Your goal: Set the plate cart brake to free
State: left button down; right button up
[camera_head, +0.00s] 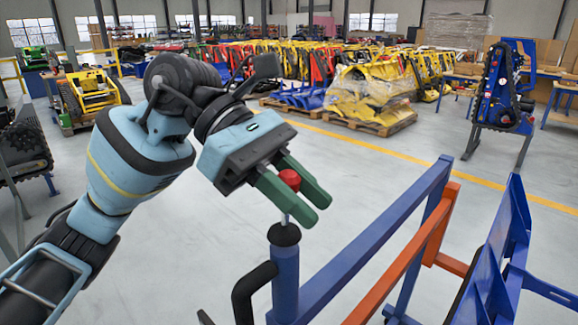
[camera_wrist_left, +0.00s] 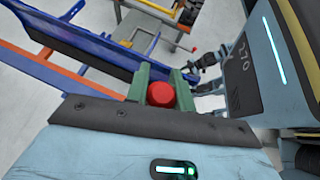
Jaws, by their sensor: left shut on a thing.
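The plate cart (camera_head: 372,245) has a blue frame with orange bars, at the lower right of the head view. Its brake lever is a thin rod with a red knob (camera_head: 289,180), rising nearly upright from a black boot (camera_head: 284,234) on a blue corner post (camera_head: 285,280). My left gripper (camera_head: 293,186) has green fingers, shut on the red knob from above. The knob shows between the fingers in the left wrist view (camera_wrist_left: 161,95). The cart's blue and orange bars lie beyond it there.
A black curved handle (camera_head: 250,290) stands beside the post, close below my left gripper. A blue slanted panel (camera_head: 495,255) rises at the right. Open grey floor lies behind the cart, up to a yellow line and pallets of yellow parts (camera_head: 370,95).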

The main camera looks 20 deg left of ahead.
pick_arm(q)
jog(key=shift+s+d+r+y+p, duration=0.15)
jog(key=shift+s+d+y+p, duration=0.1)
jog(key=shift+d+y+p, duration=0.4)
jog(key=shift+s+d+f+m+t+y+p, duration=0.15)
jog(key=shift+d+f+t+y+p, duration=0.25)
jog(key=shift+y, duration=0.45)
jog(key=shift+s+d+f+m+t+y+p, duration=0.15)
jog(key=shift+f+t+y+p, duration=0.25)
jog(key=shift+y, duration=0.4)
pick_arm(e)
jog(key=shift+t, duration=0.4)
jog(key=shift+w+d+r, duration=0.25)
jog(key=shift+w+r, duration=0.1)
jog(key=shift+r, duration=0.35)
jog(key=shift+w+d+r, duration=0.3)
jog(key=shift+r, duration=0.35)
jog(key=shift+w+d+r, duration=0.25)
jog(key=shift+w+r, duration=0.1)
jog(key=shift+r, duration=0.35)
pick_arm(q)
jog(key=shift+w+f, duration=0.1)
jog(key=c, duration=1.2)
grip_release()
pick_arm(e)
jog(key=shift+a, duration=0.15)
